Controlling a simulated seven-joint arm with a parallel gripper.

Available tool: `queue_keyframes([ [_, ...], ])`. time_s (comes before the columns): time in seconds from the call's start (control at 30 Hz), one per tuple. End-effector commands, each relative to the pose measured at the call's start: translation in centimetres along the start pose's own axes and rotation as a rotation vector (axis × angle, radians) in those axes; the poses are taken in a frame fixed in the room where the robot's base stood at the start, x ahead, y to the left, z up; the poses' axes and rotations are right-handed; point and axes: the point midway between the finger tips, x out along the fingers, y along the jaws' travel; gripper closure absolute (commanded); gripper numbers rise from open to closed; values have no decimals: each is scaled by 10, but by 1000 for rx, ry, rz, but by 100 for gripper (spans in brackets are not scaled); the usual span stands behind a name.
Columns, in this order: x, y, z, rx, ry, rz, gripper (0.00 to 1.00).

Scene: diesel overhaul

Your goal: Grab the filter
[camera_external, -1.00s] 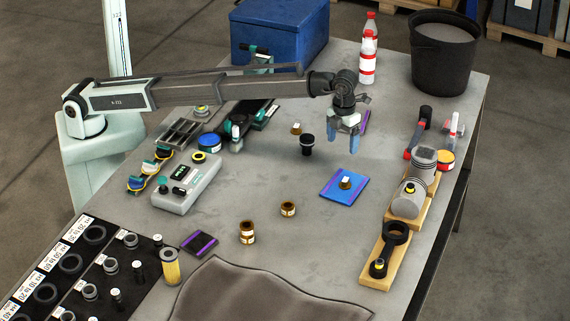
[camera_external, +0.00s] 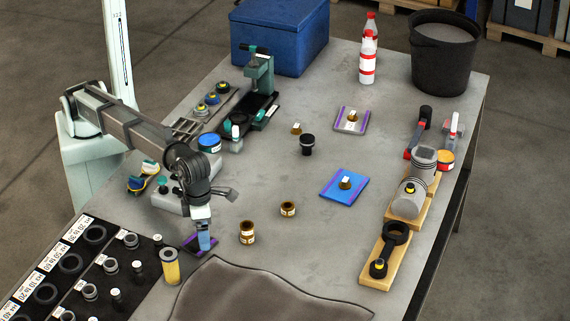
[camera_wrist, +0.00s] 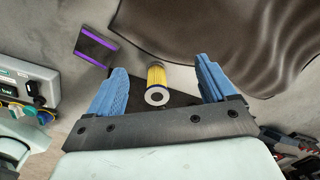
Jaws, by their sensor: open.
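The filter is a yellow cylinder (camera_external: 170,267) with pale end caps, standing upright at the front left, by the edge of the black parts mat. In the wrist view the filter (camera_wrist: 156,84) lies between my two blue fingers, beyond the fingertips, with the dark hole in its end cap facing the camera. My gripper (camera_external: 204,240) points down, above and to the right of the filter in the external view. In the wrist view my gripper (camera_wrist: 160,82) is open, with nothing between the fingers touching them.
A dark purple-edged pad (camera_external: 200,243) lies under my gripper. A brown cloth (camera_external: 265,292) covers the front of the table, right of the filter. The black mat (camera_external: 62,292) holds several rings and small parts. Small brown jars (camera_external: 247,233) stand to the right.

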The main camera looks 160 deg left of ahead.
Motion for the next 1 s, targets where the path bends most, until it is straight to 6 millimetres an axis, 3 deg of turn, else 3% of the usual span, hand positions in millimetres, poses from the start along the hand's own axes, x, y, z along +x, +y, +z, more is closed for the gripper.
queue_keyframes([
  [0.03, -1, -5, -27, 26, 1, -1, 16],
  [0.1, -2, -10, -54, 51, 1, -1, 16],
  [0.2, -4, -11, -85, 76, 3, -1, 16],
  [0.27, -4, 0, -97, 73, 4, 2, 16],
  [0.4, 0, 19, -99, 24, 12, 24, 16],
  [0.67, 10, 19, -99, -18, 16, 36, 16],
  [1.0, 63, 22, -100, -17, 16, 37, 16],
])
